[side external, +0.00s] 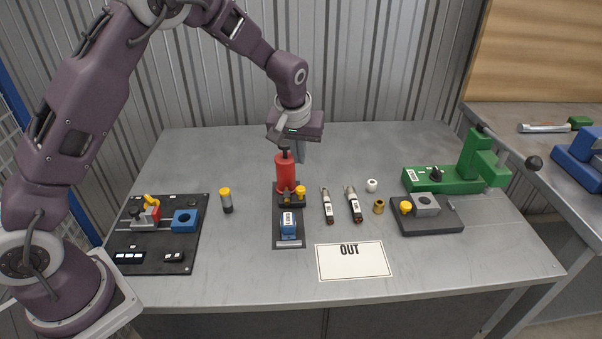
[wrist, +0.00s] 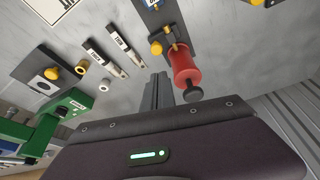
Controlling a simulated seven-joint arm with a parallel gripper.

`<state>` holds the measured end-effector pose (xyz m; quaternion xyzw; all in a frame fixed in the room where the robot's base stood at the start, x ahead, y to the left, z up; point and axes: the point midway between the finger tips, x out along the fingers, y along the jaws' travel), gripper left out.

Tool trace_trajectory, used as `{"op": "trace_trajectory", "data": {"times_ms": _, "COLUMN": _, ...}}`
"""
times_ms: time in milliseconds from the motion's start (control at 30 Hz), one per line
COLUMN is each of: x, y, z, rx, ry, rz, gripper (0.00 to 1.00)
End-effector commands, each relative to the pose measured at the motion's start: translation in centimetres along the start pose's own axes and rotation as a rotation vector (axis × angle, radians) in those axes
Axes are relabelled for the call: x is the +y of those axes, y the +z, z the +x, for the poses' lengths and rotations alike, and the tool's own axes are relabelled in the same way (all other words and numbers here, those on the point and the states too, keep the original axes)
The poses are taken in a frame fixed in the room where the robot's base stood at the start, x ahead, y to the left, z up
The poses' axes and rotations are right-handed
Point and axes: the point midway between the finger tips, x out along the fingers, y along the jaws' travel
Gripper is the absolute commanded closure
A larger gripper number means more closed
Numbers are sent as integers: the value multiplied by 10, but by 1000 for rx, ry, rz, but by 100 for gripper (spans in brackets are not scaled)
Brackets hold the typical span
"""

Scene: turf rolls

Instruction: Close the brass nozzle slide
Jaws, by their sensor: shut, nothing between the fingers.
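A red cylinder (side external: 285,172) with a black knob on top stands at the back of a narrow dark plate (side external: 289,243). Brass-coloured parts and a yellow knob (side external: 300,192) sit at its foot; I take these for the brass nozzle slide, but cannot tell its exact position. The red cylinder (wrist: 184,64) and yellow knob (wrist: 156,48) also show in the wrist view. A labelled blue block (side external: 288,227) sits on the plate's front part. My gripper (side external: 300,158) is shut and empty, beside and behind the red cylinder; its fingers (wrist: 158,88) appear apart from it.
A black panel (side external: 150,255) and a yellow-topped cylinder (side external: 226,201) lie left. Two labelled tubes (side external: 354,205), a brass ring (side external: 379,207), a white ring (side external: 372,185), a grey block fixture (side external: 427,206) and a green machine (side external: 450,175) stand right. An OUT card (side external: 352,264) lies in front.

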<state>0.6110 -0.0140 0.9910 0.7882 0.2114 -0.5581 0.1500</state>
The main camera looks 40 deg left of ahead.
Motion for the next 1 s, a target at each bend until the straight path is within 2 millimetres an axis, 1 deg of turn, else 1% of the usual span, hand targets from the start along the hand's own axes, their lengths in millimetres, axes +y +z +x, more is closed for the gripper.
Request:
{"op": "trace_trajectory", "data": {"times_ms": 133, "x": -1, "y": 0, "z": 20, "rx": -3, "ry": -3, "rz": -1, "gripper": 100}}
{"op": "trace_trajectory", "data": {"times_ms": 300, "x": -1, "y": 1, "z": 57, "rx": -4, "ry": -3, "rz": 0, "gripper": 100}}
{"op": "trace_trajectory", "data": {"times_ms": 400, "x": -1, "y": 1, "z": 74, "rx": -3, "ry": -2, "rz": 0, "gripper": 100}}
{"op": "trace_trajectory", "data": {"times_ms": 500, "x": -1, "y": 0, "z": 88, "rx": -2, "ry": -1, "rz": 0, "gripper": 100}}
{"op": "trace_trajectory", "data": {"times_ms": 600, "x": -1, "y": 0, "z": 95, "rx": -1, "ry": -1, "rz": 0, "gripper": 100}}
{"op": "trace_trajectory", "data": {"times_ms": 700, "x": -1, "y": 1, "z": 98, "rx": -2, "ry": -1, "rz": 0, "gripper": 100}}
{"op": "trace_trajectory", "data": {"times_ms": 1000, "x": 0, "y": 2, "z": 97, "rx": -2, "ry": 0, "rz": 1, "gripper": 100}}
